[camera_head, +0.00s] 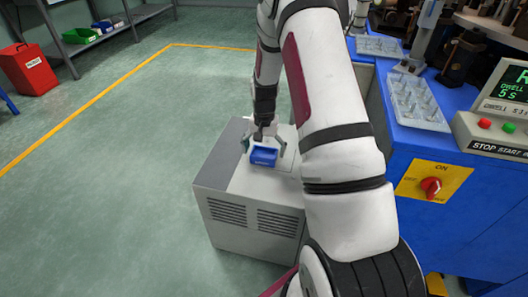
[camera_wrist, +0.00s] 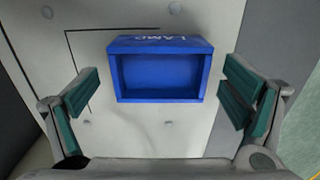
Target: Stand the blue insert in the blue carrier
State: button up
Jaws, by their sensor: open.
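A blue open box (camera_head: 264,156) lettered "LAMP" lies on the top of a low grey-white cabinet. It also shows in the wrist view (camera_wrist: 160,98), with its hollow side facing the camera and looking empty. I cannot tell whether it is the insert or the carrier, and no second matching blue piece is clear. My gripper (camera_head: 263,149) is open above the cabinet top, with its fingers on either side of the box. In the wrist view the green-padded fingers (camera_wrist: 160,88) stand apart, with a gap between each and the box.
The cabinet (camera_head: 255,216) has free room around the box. A blue bench (camera_head: 440,175) at right carries clear trays (camera_head: 418,103) and a control box with buttons (camera_head: 494,130). A red bin (camera_head: 28,72) and a shelf with green and blue bins (camera_head: 80,36) stand at far left.

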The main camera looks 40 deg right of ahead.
aim_at(264, 155)
notch_tip(264, 155, up, 11)
jog(key=p, duration=0.3)
jog(key=s+a+r+n, duration=0.2)
jog(key=s+a+r, duration=0.5)
jog(key=r, duration=0.3)
jog(key=s+a+r+n, duration=0.3)
jog(key=s+a+r, duration=0.35)
jog(key=r, duration=0.35)
jog(key=s+a+r+n, duration=0.1)
jog(key=s+a, duration=0.3)
jog(key=s, duration=0.7)
jog(key=s+a+r+n, duration=0.2)
jog(key=s+a+n, duration=0.2)
jog(key=s, duration=0.7)
jog(key=shift+s+a, duration=0.3)
